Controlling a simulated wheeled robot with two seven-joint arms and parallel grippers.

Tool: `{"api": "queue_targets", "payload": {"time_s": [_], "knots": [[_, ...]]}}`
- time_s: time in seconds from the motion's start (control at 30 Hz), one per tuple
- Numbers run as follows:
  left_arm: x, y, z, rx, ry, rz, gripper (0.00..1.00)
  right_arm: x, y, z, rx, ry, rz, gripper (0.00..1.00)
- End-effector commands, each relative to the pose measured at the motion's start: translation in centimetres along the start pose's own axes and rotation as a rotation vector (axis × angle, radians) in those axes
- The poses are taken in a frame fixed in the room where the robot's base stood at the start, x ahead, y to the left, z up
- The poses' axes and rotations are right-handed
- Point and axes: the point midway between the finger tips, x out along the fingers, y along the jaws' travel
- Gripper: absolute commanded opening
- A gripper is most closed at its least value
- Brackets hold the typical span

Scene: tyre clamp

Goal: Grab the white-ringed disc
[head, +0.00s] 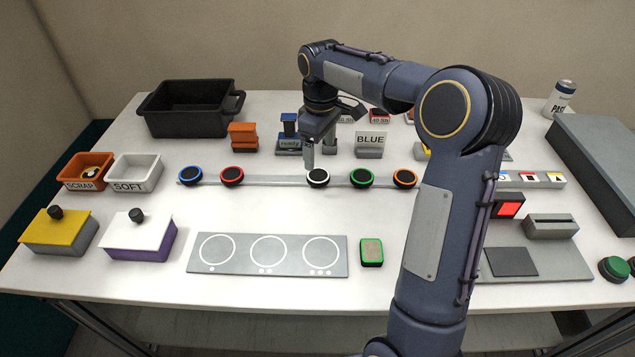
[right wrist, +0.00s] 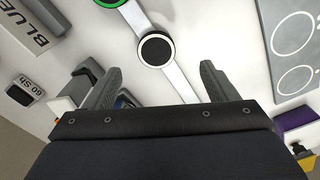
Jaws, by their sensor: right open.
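The white-ringed disc (head: 318,179) is black with a white ring and sits on the grey strip, in the middle of a row of ringed discs. My right gripper (head: 309,160) is just above and behind it, pointing down. In the right wrist view the disc (right wrist: 156,49) lies beyond the fingertips, roughly in line with the gap between them. My right gripper (right wrist: 160,82) is open, with nothing between its fingers. My left gripper is not in view.
Blue- (head: 190,175), red- (head: 231,176), green- (head: 361,178) and orange-ringed (head: 404,178) discs share the strip (head: 275,181). A grey plate with three white circles (head: 268,283) lies in front. The BLUE sign (head: 371,141) stands behind.

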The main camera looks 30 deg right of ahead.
Motion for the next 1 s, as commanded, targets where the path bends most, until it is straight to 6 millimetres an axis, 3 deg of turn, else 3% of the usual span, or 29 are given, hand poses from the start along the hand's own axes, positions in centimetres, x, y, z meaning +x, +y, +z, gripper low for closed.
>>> {"api": "queue_targets", "payload": {"time_s": [0.6, 0.9, 1.0], "knots": [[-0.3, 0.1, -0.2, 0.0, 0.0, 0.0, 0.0, 7.6, 0.7, -0.8, -0.008, -0.011, -0.002, 0.79], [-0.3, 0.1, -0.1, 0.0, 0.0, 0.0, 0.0, 8.2, 0.6, -0.8, -0.008, -0.009, -0.001, 0.79], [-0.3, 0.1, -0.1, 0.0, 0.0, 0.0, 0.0, 8.2, 0.6, -0.8, -0.008, -0.009, -0.001, 0.68]]}}
